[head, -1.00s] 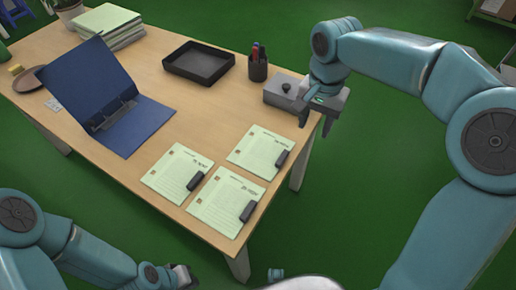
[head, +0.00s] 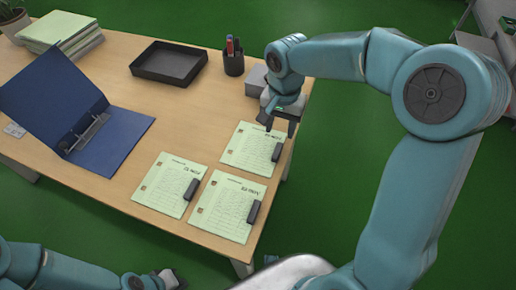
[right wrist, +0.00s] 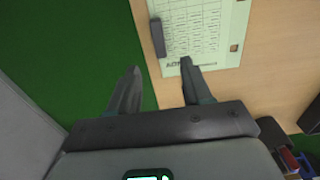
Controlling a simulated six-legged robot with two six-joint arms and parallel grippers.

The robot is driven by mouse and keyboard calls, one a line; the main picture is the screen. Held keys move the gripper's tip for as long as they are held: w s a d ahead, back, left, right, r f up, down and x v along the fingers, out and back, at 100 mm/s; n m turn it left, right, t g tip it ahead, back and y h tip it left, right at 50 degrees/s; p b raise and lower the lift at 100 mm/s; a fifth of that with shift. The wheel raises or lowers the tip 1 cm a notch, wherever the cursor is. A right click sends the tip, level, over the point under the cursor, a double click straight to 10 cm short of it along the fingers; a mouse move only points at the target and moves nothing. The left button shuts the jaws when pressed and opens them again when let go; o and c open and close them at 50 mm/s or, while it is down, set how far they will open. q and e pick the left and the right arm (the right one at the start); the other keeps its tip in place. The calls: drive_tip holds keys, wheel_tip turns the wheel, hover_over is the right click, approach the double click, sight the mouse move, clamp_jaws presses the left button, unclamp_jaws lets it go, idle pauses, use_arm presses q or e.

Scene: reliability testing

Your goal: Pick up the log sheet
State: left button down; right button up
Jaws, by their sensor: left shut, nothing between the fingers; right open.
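Three pale green sheets with printed text lie on the table's near right corner: a far one (head: 248,147), a left one (head: 168,184) and a near one (head: 227,204). Each bears a small dark block on its right side. My right gripper (head: 280,125) is open and empty, pointing down over the far edge of the far sheet. In the right wrist view, the open fingers (right wrist: 160,66) reach toward a sheet (right wrist: 200,30) and its dark block (right wrist: 158,38). My left gripper (head: 172,279) is shut and empty, low at the bottom of the head view, off the table.
A black tray (head: 168,64), a pen cup (head: 233,63) and a grey box (head: 256,82) sit farther back. A paper stack (head: 60,32) is at the back left. The table's middle is clear.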

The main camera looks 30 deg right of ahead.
sight(279, 148)
wheel_tip(279, 148, down, 8)
drive_tip(key=shift+f+b, duration=0.1)
drive_tip(key=shift+b, duration=0.25)
clamp_jaws()
